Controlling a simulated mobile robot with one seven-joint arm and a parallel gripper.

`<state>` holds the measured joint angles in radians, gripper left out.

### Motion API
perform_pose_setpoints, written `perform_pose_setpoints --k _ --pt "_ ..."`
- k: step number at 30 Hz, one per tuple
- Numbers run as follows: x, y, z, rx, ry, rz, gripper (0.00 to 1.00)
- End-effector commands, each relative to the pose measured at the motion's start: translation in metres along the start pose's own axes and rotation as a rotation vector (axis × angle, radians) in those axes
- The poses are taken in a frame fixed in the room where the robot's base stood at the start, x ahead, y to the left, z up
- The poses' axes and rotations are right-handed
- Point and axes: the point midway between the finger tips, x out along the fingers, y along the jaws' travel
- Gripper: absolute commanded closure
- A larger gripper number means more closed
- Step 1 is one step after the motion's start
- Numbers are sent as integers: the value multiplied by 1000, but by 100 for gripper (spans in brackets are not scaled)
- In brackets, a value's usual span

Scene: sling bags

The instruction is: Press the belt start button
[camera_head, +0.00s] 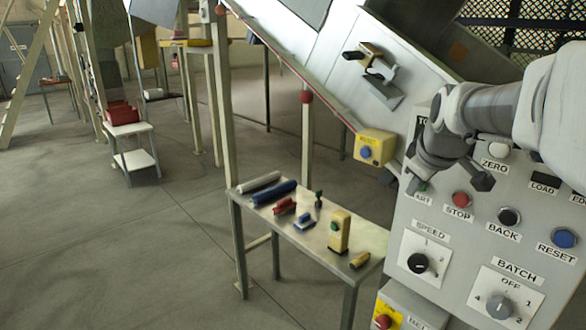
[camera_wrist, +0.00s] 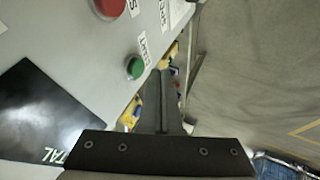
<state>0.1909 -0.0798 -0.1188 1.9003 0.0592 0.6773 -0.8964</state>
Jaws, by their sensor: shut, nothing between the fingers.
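The green start button (camera_wrist: 135,67) sits on the grey control panel (camera_wrist: 80,40) in the wrist view, with its START label beside it. My gripper (camera_wrist: 161,78) has its two dark fingers together and empty. In that view the fingertips are a little right of and below the green button; I see no contact. In the head view my gripper and wrist cover most of the start button's spot above the partly hidden "ART" label (camera_head: 421,198). The control panel also shows in the head view (camera_head: 455,215).
The red stop button (camera_head: 461,199) is right of the start label, with the black back button (camera_head: 508,217) and blue reset button (camera_head: 564,238) farther right. The speed knob (camera_head: 418,263) is below. A table (camera_head: 300,240) with several items stands left, below the sloping belt frame (camera_head: 330,70).

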Motion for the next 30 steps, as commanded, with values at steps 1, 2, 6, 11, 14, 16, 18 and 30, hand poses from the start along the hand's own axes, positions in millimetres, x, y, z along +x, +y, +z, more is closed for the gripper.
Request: perform_pose_setpoints --k 1,2,6,11,14,16,18,30 --pt "2 6 0 2 -2 0 100" --pt "3 8 -1 2 -1 -1 100" --pt "7 14 0 0 0 -1 100" --pt "8 16 0 -1 0 -1 100" --pt "8 16 0 -1 1 -1 100" --pt "8 16 0 -1 1 -1 100" --pt "9 16 0 -1 0 -1 100" --pt "17 35 0 1 1 5 100"
